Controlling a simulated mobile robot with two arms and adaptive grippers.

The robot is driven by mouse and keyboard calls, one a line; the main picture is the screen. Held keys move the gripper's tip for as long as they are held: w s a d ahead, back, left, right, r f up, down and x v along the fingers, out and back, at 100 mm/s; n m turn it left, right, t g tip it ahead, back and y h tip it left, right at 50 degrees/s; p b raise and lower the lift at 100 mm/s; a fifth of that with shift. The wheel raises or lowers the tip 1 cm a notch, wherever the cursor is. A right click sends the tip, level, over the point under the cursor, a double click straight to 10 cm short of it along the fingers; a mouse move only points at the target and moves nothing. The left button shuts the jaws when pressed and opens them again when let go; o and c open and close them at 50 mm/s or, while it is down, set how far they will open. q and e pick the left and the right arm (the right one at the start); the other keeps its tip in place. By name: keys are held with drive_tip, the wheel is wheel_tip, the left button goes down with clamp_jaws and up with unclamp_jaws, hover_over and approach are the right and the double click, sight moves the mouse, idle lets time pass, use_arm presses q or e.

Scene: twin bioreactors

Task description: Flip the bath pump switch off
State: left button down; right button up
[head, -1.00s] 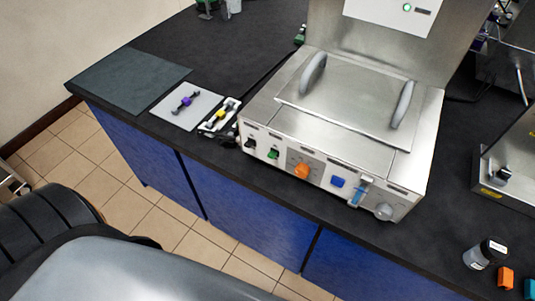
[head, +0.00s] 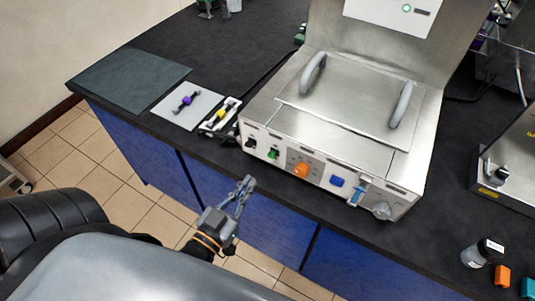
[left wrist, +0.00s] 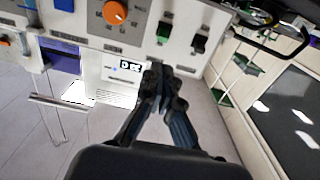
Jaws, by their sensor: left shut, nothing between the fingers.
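The steel bath (head: 340,130) stands on the dark bench, its front panel facing me. The panel carries a black switch (head: 251,143), a green switch (head: 273,153) and an orange knob (head: 301,170). The panel labels are too small to read, so I cannot tell which switch is the pump's. My left gripper (head: 243,188) is shut and empty, in front of the bench edge and below the switches. In the left wrist view its fingertips (left wrist: 158,72) appear close to the green switch (left wrist: 163,32), with a visible gap; the black switch (left wrist: 199,43) is beside it. My right gripper is out of view.
A blue button (head: 337,181), a blue-handled part (head: 358,190) and a grey knob (head: 382,210) are farther right on the panel. A grey mat (head: 130,78) and a pale tray (head: 187,105) lie left of the bath. A small bottle (head: 483,252) stands front right.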

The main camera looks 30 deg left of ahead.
use_arm(q)
drive_tip(key=shift+r, duration=0.2)
drive_tip(key=shift+w, duration=0.1)
drive_tip(key=p, duration=0.3)
approach(276, 145)
drive_tip(key=w, duration=0.4)
drive_tip(key=shift+w+r, duration=0.2)
drive_tip(key=shift+w+f, duration=0.1)
drive_tip(key=shift+w, duration=0.65)
